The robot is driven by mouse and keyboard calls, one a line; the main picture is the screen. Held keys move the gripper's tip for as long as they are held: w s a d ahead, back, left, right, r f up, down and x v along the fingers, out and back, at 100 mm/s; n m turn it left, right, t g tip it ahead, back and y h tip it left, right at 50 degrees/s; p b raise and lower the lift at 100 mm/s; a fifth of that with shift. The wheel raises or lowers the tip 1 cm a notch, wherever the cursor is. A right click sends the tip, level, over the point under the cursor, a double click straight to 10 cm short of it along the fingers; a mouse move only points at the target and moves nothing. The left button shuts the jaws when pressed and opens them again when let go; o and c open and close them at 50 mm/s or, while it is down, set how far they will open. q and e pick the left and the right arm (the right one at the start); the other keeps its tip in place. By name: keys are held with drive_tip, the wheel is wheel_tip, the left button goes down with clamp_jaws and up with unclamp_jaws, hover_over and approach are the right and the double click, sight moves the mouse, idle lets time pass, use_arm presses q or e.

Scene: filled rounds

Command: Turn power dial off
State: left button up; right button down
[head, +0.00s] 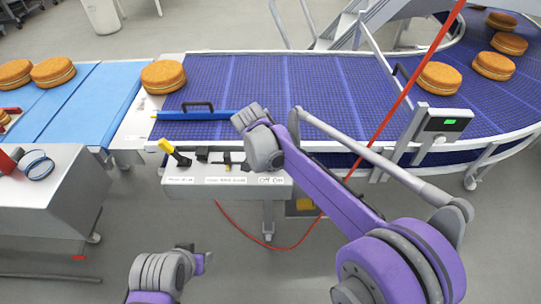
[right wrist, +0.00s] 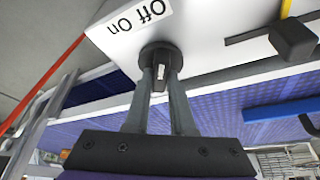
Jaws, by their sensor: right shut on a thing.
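The black power dial (right wrist: 158,56) sticks out of a white control box, next to a label (right wrist: 128,25) reading "Off On", which appears upside down in the right wrist view. My right gripper (right wrist: 160,76) is shut on the dial, one finger on each side of it. A small pale mark shows on the dial between the fingers. In the head view the same label (head: 271,181) is on the front of the control box (head: 229,190); my right wrist hides the dial there. My left gripper (head: 203,262) is low at the bottom, empty-looking and away from the box.
A lever with a yellow tip (head: 166,146) and other dark controls sit left on the box. Behind is a blue conveyor (head: 270,85) carrying round cakes (head: 163,77). A red cable (head: 224,218) hangs below. A grey cabinet (head: 50,190) stands at left.

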drive_tip(key=c, duration=0.8)
unclamp_jaws()
drive_tip(key=shift+o, duration=0.2)
drive_tip(key=v, duration=1.1)
drive_tip(key=shift+f, duration=0.1)
drive_tip(key=s+d+f+n+y, duration=0.1)
drive_tip(key=s+d+f+n, duration=0.2)
drive_tip(key=s+d, duration=0.7)
drive_tip(key=s+d+f+n+t+y+p, duration=0.1)
drive_tip(key=s+d+f+n, duration=0.2)
drive_tip(key=s+d+f, duration=0.5)
drive_tip(key=s+d, duration=0.2)
drive_tip(key=s, duration=0.5)
